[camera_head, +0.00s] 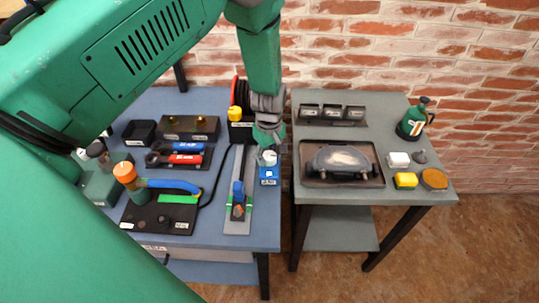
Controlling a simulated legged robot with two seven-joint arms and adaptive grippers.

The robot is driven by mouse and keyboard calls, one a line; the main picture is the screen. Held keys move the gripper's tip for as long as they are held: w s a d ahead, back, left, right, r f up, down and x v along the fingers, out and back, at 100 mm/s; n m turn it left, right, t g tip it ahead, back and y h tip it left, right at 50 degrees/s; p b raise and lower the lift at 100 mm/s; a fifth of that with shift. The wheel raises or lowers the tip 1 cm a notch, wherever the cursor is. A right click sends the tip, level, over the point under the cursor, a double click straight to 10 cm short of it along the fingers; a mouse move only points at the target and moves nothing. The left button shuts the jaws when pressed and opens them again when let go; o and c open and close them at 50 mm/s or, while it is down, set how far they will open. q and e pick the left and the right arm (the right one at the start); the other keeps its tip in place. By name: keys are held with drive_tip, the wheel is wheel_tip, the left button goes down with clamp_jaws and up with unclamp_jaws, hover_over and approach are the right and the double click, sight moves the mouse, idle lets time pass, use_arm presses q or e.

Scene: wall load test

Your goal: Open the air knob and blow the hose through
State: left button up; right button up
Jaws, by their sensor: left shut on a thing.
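My left gripper (268,142) reaches down at the right end of the blue table. It is shut, with its fingertips at a small whitish round knob (268,158) above a blue labelled block (269,176). The gripper partly covers the knob, and whether it is turned cannot be told. A dark cylinder with an orange top (124,170) stands on a black plate at the left. A blue tube (173,185) runs from it to the right, and a thin black hose (213,178) curves up beside the plate. My right gripper is not in view.
A grey rail with a blue grip (238,190) lies just left of the block. Red and blue hand tools (187,147) lie behind the black plate. A gap separates the grey table (340,190), which holds a tray, a green bottle (412,122) and small pads.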

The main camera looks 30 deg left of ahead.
sight(270, 155)
use_arm(q)
drive_tip(key=shift+s+d+f+n, duration=0.1)
drive_tip(key=shift+d+n, duration=0.05)
drive_tip(key=shift+n, duration=0.45)
drive_tip(key=o, duration=1.1)
drive_tip(key=shift+o, duration=0.2)
drive_tip(key=shift+r, duration=0.45)
wheel_tip(270, 155, up, 11)
drive_tip(key=shift+w, duration=0.2)
